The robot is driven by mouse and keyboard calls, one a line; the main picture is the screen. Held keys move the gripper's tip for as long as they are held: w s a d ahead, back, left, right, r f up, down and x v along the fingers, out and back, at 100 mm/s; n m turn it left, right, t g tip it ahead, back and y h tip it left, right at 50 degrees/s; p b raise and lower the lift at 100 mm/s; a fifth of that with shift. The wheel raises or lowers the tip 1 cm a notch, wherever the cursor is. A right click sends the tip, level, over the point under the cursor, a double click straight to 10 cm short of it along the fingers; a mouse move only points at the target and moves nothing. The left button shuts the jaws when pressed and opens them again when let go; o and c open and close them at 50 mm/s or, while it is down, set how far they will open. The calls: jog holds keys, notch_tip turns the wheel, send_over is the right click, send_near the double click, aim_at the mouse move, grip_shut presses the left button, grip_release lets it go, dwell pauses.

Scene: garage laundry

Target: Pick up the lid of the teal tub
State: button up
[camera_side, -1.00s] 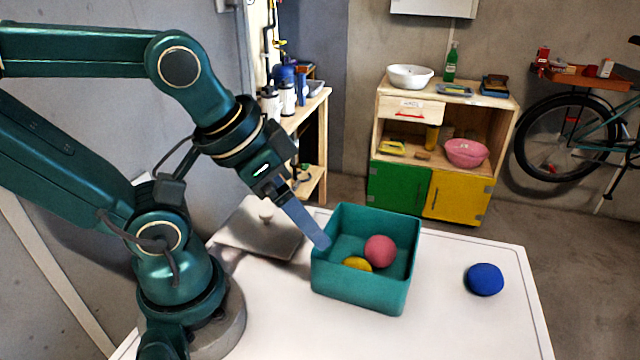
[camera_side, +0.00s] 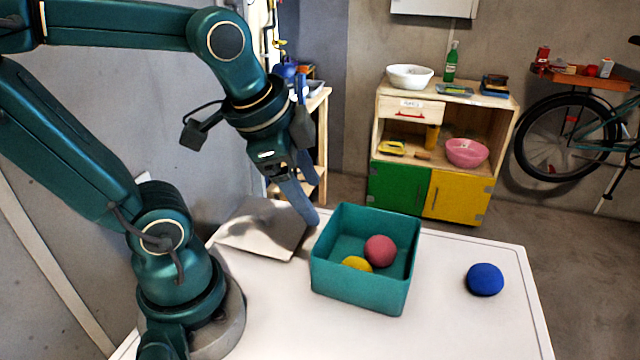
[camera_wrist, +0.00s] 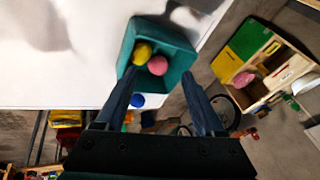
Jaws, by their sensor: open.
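The teal tub (camera_side: 352,287) stands uncovered on the white table, with a pink ball (camera_side: 380,250) and a yellow ball (camera_side: 356,264) inside. It also shows in the wrist view (camera_wrist: 127,50), beyond my fingertips. A grey, shiny lid (camera_side: 258,232) lies on the table left of the tub, apart from it. I cannot make out its knob now. My gripper (camera_side: 308,216) is open and empty, pointing down near the lid's right edge and the tub's left rim. Its two spread fingers show in the wrist view (camera_wrist: 160,77); the lid is not clear there.
A blue ball (camera_side: 485,280) lies on the table right of the tub. The table's front middle is clear. A wooden cabinet (camera_side: 447,110) with bowls, a workbench and a bicycle (camera_side: 570,135) stand behind, away from the table.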

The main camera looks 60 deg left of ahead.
jog(key=w+a+f+m+g, duration=0.1)
jog(key=w+a+m+g, duration=0.1)
jog(key=a, duration=0.3)
jog(key=n+g, duration=0.1)
jog(key=g, duration=0.3)
send_over(266, 211)
jog(key=f, duration=0.5)
jog(key=w+f, duration=0.1)
jog(key=f, duration=0.1)
jog(key=shift+d+f, duration=0.2)
jog(key=shift+d, duration=0.2)
jog(key=shift+s+a+f, duration=0.15)
jog(key=shift+s+f, duration=0.1)
jog(key=shift+f, duration=0.3)
jog(key=shift+s+a+f, duration=0.1)
jog(key=shift+s+f, duration=0.05)
jog(key=shift+f, duration=0.9)
jog(key=shift+s+a+f, duration=0.1)
jog(key=shift+f, duration=0.9)
grip_shut()
